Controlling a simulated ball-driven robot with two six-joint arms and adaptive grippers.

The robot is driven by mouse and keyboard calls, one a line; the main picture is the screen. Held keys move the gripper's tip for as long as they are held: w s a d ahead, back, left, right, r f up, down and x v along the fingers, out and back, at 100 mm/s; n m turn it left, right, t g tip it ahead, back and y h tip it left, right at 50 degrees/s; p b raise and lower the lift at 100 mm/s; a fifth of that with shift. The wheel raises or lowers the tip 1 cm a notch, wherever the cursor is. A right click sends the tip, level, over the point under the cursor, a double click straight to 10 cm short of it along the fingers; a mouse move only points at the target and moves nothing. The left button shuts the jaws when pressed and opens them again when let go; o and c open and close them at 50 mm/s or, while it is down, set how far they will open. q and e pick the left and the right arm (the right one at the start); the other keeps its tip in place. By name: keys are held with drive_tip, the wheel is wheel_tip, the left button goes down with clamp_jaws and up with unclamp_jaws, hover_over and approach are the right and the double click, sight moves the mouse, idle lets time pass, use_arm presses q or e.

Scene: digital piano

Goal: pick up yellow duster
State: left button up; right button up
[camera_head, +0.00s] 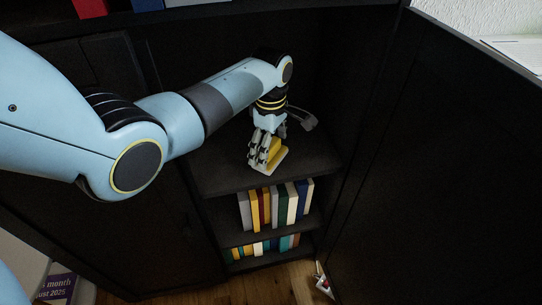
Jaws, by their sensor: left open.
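The yellow duster (276,157) lies on the dark upper shelf inside the open cabinet, partly hidden behind my left gripper. My left gripper (262,163) reaches down into the cabinet, with its fingers directly at the duster. The gripper is open, and part of the yellow shows beside and between its fingers. Whether the fingers touch the duster I cannot tell. My right gripper is not in view.
The black shelf (215,172) holds the duster. Books (265,208) stand on the shelf below, and more books (262,247) on the lowest one. An open black door (440,170) bounds the right side. A small white and red object (323,283) lies on the wooden floor.

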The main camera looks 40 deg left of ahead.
use_arm(q)
drive_tip(key=c, duration=1.3)
